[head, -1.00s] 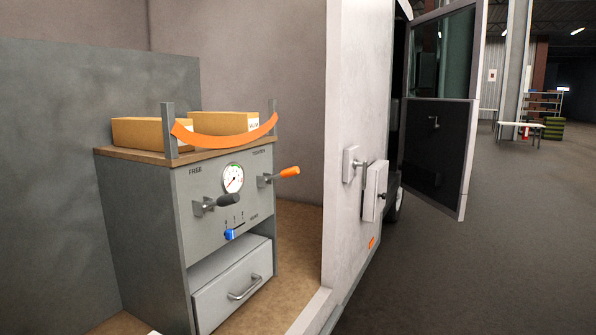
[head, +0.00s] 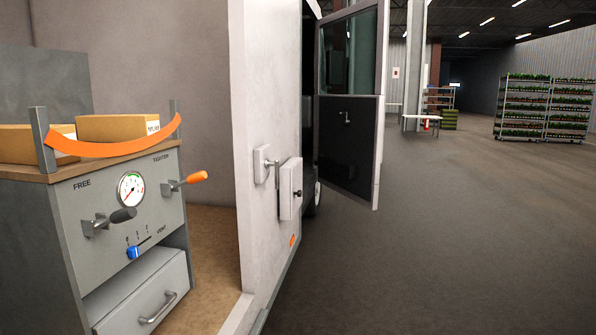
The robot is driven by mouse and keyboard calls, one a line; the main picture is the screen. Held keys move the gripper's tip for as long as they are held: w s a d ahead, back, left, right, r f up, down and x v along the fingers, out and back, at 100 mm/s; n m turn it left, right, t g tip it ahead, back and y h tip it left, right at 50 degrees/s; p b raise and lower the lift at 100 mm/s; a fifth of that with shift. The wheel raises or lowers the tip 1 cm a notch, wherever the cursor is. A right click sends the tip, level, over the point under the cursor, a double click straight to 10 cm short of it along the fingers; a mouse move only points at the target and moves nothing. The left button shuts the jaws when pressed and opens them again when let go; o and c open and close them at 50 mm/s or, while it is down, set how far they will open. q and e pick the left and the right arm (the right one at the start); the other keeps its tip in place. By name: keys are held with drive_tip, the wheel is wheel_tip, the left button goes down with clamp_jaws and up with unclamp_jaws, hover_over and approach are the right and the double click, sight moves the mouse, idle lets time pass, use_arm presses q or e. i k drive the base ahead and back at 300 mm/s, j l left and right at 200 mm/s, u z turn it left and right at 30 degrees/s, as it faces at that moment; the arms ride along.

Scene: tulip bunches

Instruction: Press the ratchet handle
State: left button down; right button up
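In the head view, the grey cabinet (head: 95,215) stands at the left, with a gauge (head: 131,189) on its front panel. A handle with an orange grip (head: 195,177) sticks out at the panel's right, below the word TIGHTEN. A handle with a dark grip (head: 121,215) sticks out at the left, below FREE. I cannot tell from a label which one is the ratchet handle. An orange strap (head: 120,147) hangs slack between two posts on the cabinet top. Neither of my grippers is in view.
Cardboard boxes (head: 117,127) sit behind the strap. A blue slider (head: 133,252) and a drawer (head: 145,297) are lower on the cabinet. A pale wall (head: 250,100) with a small box (head: 290,188) stands right of it. An open vehicle door (head: 350,110) is beyond.

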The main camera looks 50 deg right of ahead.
sight(194, 179)
drive_tip(key=z, duration=1.15)
drive_tip(key=i+l+u, duration=0.25)
drive_tip(key=i+l, duration=0.9)
